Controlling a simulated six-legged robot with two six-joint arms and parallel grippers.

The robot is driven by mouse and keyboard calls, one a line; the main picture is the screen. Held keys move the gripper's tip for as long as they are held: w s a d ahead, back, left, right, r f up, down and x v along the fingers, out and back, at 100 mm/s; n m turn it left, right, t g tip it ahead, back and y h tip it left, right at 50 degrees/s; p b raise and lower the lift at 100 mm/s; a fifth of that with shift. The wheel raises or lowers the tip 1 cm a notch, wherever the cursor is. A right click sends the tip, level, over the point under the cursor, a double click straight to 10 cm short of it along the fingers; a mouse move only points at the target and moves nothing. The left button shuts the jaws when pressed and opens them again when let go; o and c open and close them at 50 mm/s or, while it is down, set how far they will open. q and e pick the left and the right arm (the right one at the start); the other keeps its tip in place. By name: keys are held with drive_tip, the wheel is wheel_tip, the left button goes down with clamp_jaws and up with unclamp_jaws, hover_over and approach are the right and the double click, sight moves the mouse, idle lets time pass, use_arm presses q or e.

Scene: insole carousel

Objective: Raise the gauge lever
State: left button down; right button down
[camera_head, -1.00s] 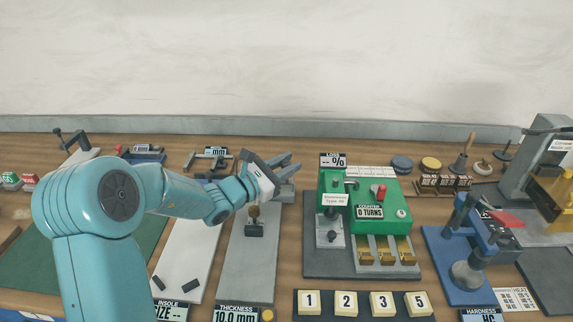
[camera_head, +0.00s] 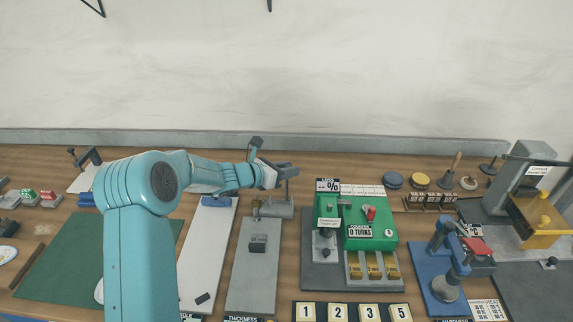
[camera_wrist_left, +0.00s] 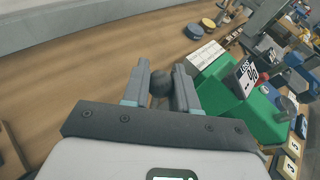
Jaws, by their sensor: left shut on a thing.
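The thickness gauge (camera_head: 252,265) is a grey plate with a dark block on it and a grey cylindrical part (camera_head: 272,208) at its back end. My left gripper (camera_head: 286,170) is above that back end, with a thin upright post below its fingers. In the left wrist view, a dark round knob (camera_wrist_left: 160,82) sits between the two fingertips, and the gripper (camera_wrist_left: 161,72) is shut on it. I take this knob to be the gauge lever's end. The rest of the lever is mostly hidden by the gripper. My right gripper is not in view.
A green counter machine (camera_head: 370,232) stands close to the right of the gauge. A white insole plate (camera_head: 205,255) lies to the left. A blue hardness tester (camera_head: 440,275) is further right. The wall is behind the bench.

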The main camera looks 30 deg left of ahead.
use_arm(q)
drive_tip(key=shift+w+a, duration=0.35)
drive_tip(key=shift+w, duration=0.1)
drive_tip(key=shift+w+a+f+n+g+p, duration=0.15)
drive_tip(key=shift+w+a+f+p, duration=0.25)
drive_tip(key=shift+p, duration=0.3)
drive_tip(key=shift+w+a+f+n+g+p, duration=0.1)
drive_tip(key=shift+w+a+f+g+p, duration=0.1)
drive_tip(key=shift+w+p, duration=0.45)
drive_tip(key=shift+w+a+f+n+g+p, duration=0.2)
drive_tip(key=shift+w+a+p, duration=0.1)
drive_tip(key=shift+p, duration=0.5)
drive_tip(key=c, duration=0.9)
unclamp_jaws()
